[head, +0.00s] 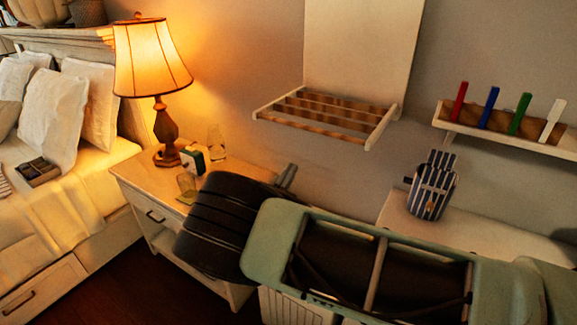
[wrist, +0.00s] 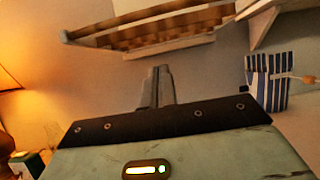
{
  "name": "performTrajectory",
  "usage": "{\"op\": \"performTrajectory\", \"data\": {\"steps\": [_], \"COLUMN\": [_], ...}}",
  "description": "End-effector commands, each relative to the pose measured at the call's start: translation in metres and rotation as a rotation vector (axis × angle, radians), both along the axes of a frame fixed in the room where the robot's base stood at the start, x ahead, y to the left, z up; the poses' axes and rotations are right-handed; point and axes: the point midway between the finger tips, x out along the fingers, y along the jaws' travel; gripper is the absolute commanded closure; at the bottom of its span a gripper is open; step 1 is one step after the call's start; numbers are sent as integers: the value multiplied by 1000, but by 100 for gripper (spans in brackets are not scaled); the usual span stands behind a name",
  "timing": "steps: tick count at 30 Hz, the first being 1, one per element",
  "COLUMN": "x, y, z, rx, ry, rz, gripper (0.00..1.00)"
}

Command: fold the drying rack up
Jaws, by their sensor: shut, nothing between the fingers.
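The drying rack (head: 330,112) is on the wall in the head view. Its white frame with brown wooden slats is folded down and sticks out from a tall white back panel (head: 362,45). In the wrist view the rack (wrist: 150,30) shows at the top, above and beyond my gripper. My gripper (head: 290,170) is shut and empty, below the rack and apart from it. In the wrist view its fingers (wrist: 155,85) are together. My arm hides part of the nightstand and the wall below.
A lit lamp (head: 155,65), a glass (head: 215,143) and small items stand on the nightstand (head: 140,172) at left, close to my arm. A shelf (head: 475,125) with coloured pegs is at right. A striped bag (head: 432,188) stands on a white surface (head: 400,215) below it.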

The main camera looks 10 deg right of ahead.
Motion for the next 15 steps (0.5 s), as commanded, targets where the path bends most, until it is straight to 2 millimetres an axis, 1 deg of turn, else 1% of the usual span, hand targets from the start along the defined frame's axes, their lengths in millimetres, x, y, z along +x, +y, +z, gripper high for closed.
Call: {"op": "performTrajectory", "data": {"steps": [1,10,12,15], "x": [7,46,42,41], "y": [-9,-48,-42,-41], "z": [10,36,50,60], "rx": [1,3,5,5], "ry": [-1,-1,-1,0], "rz": [-5,-4,0,-1], "gripper": [100,100,100,100]}}
